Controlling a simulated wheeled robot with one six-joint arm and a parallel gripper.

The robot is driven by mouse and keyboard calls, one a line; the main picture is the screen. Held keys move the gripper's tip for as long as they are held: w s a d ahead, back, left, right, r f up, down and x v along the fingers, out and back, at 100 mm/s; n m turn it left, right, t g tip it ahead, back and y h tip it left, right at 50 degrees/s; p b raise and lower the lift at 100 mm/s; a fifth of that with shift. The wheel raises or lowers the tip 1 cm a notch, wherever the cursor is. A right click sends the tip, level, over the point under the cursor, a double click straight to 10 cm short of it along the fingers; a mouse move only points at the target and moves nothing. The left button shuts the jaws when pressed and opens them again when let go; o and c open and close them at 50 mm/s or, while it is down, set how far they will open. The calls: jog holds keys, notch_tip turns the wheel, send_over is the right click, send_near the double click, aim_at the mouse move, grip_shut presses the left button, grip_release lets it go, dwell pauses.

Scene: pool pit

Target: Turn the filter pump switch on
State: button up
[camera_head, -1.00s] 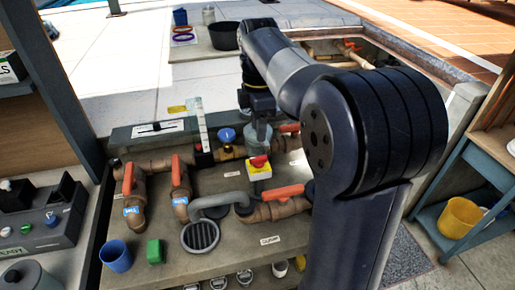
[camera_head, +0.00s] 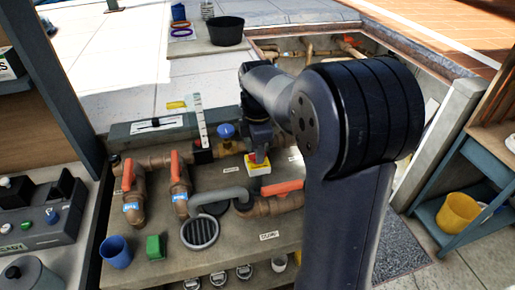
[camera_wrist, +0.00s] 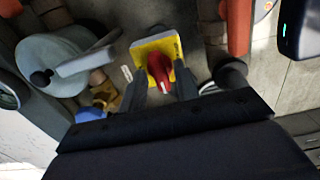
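The filter pump switch is a red rotary knob (camera_wrist: 160,72) on a yellow plate (camera_wrist: 142,49). In the head view the yellow-plated switch (camera_head: 265,169) sits amid the pipework on the grey bench, its top partly covered by my arm's end. My gripper (camera_wrist: 160,88) is open, its two dark fingers apart on either side of the lower part of the knob in the wrist view. I cannot tell whether they touch it. In the head view the fingertips are small and mostly hidden by the wrist.
Orange-handled valves (camera_head: 175,168) stand left of the switch, and another orange handle (camera_head: 283,187) lies close at its right. A blue cup (camera_head: 115,253) and a green block (camera_head: 155,248) stand at the front left. A round grey drain (camera_head: 200,232) is nearby.

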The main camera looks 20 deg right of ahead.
grip_shut()
jog(key=shift+m, duration=0.4)
jog(key=m+p, duration=0.1)
jog(key=m, duration=0.2)
jog(key=shift+r, duration=0.1)
jog(key=m+p, duration=0.1)
jog(key=m, duration=0.2)
jog(key=shift+m, duration=0.3)
jog(key=m+p, duration=0.1)
jog(key=m, duration=0.9)
jog(key=shift+p, duration=0.4)
jog(key=shift+m, duration=0.4)
